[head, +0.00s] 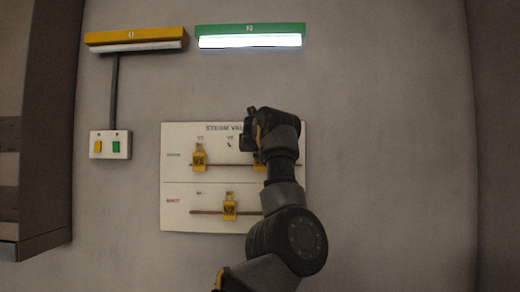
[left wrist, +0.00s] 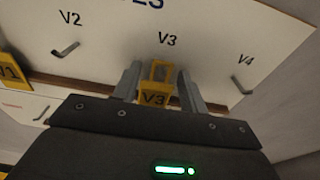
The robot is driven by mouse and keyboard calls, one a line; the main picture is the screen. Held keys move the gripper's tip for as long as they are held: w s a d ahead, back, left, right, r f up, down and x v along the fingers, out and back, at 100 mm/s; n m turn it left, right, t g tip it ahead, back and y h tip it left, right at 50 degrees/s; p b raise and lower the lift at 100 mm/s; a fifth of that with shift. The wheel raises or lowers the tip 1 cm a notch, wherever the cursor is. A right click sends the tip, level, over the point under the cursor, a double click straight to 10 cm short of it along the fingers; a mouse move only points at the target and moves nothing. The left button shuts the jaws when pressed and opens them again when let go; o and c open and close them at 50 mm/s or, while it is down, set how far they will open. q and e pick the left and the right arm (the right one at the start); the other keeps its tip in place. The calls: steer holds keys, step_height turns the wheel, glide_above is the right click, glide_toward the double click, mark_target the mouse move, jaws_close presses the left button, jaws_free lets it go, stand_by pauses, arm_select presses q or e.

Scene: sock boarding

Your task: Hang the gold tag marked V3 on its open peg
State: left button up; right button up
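The tag is upright in front of the white board, just below the printed V3 label. Its own peg is hidden behind the tag's loop, so I cannot tell whether they touch. In the head view my left gripper (head: 258,135) covers the upper right of the valve board (head: 240,178). My right gripper is in neither view.
The bent pegs under V2 (left wrist: 66,50) and V4 (left wrist: 243,85) are bare, close on either side. A gold V1 tag (head: 199,158) hangs on the upper row, and another gold tag (head: 230,207) on the lower row. A switch box (head: 110,145) is at the left.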

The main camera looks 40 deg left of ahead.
arm_select(q)
steer(key=b+v, duration=0.6)
steer(key=v, duration=0.4)
steer(key=shift+s+d, duration=0.2)
steer(key=shift+s, duration=0.1)
steer(key=shift+s, duration=0.1)
